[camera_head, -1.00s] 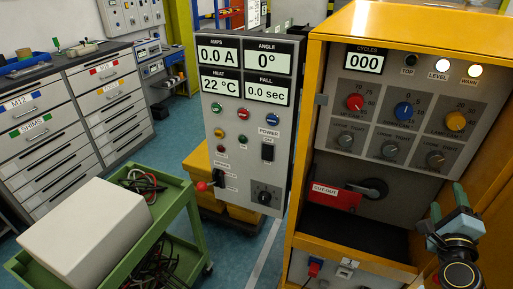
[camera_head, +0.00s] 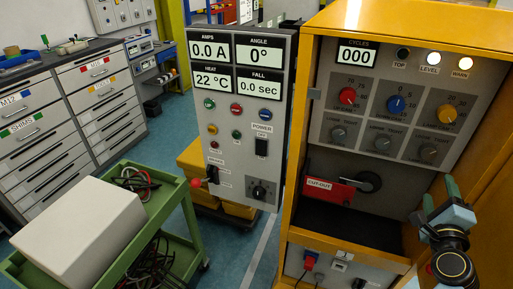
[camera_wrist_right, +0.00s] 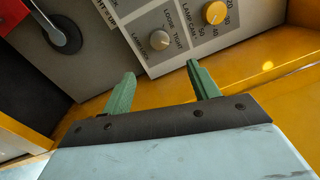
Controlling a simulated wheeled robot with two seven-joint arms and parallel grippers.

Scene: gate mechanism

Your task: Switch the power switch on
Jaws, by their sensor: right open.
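The power switch (camera_head: 261,147) is a black rocker under the POWER label on the grey control panel (camera_head: 225,165), in the middle of the head view. It is too small to tell which way it is tipped. My right gripper (camera_head: 438,196) is at the lower right, in front of the yellow cabinet and well to the right of the switch. In the right wrist view its two green fingers (camera_wrist_right: 162,90) stand apart with nothing between them, facing the cabinet's knobs. My left gripper is not in view.
A green trolley (camera_head: 175,232) with a white box (camera_head: 80,230) and cables stands at left. Open floor shows between trolley and cabinet.

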